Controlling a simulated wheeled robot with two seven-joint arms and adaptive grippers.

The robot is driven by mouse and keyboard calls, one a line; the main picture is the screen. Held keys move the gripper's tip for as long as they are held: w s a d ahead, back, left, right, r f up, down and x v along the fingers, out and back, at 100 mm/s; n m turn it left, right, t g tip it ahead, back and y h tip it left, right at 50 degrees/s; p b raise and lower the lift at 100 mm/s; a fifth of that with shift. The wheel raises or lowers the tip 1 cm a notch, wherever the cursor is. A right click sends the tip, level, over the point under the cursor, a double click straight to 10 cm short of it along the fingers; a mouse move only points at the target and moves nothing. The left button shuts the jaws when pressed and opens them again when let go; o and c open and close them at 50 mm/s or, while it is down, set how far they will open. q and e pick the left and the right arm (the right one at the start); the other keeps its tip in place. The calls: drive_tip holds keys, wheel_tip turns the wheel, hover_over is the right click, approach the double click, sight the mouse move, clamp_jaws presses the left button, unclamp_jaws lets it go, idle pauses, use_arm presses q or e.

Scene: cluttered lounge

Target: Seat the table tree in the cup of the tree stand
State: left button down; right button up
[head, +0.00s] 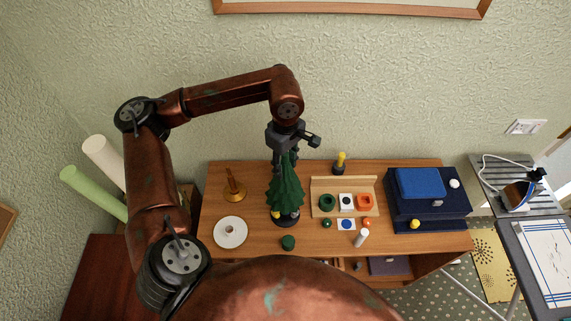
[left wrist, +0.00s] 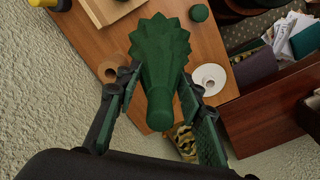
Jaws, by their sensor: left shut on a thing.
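The table tree (head: 286,188), dark green and tiered, hangs upright below my left gripper (head: 285,156). The gripper is shut on its narrow top. In the left wrist view the tree (left wrist: 160,48) is seen from above, between the two fingers (left wrist: 158,92).
A dark green cylinder (head: 288,242) is near the front edge. Right of the tree are a wooden tray (head: 319,187) with coloured blocks and a dark blue box (head: 432,212). Bare wood lies between the dish and the tree.

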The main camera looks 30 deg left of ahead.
sight(286, 157)
use_arm(q)
drive_tip(key=shift+f+b, duration=0.3)
drive_tip(key=shift+f, duration=0.1)
drive_tip(key=shift+r, duration=0.25)
drive_tip(key=shift+r, duration=0.15)
drive_tip(key=shift+r+p, duration=1.3)
drive_tip(key=shift+r, duration=0.95)
drive_tip(key=shift+r+p, duration=1.05)
drive_tip(key=shift+r, duration=1)
drive_tip(key=shift+b, duration=0.5)
